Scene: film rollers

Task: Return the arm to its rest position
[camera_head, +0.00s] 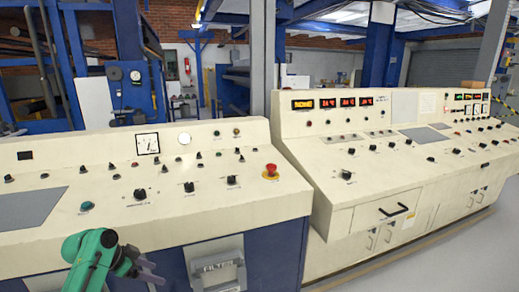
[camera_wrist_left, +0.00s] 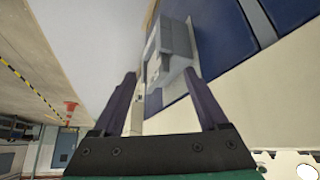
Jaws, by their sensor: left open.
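My left gripper (camera_head: 148,267) shows at the lower left of the head view, on a green arm in front of the left control console (camera_head: 220,208). In the left wrist view its two dark fingers (camera_wrist_left: 160,95) stand apart with nothing between them. Beyond them is a grey box-like fixture (camera_wrist_left: 172,50) on the blue panel. The gripper is apart from the console's knobs. My right gripper is in neither view.
The left console carries knobs, a gauge and a red emergency button (camera_head: 271,171). A second console (camera_head: 330,150) with red number displays and a black drawer handle (camera_head: 394,212) stands to the right. Grey floor (camera_head: 440,258) is clear at the lower right.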

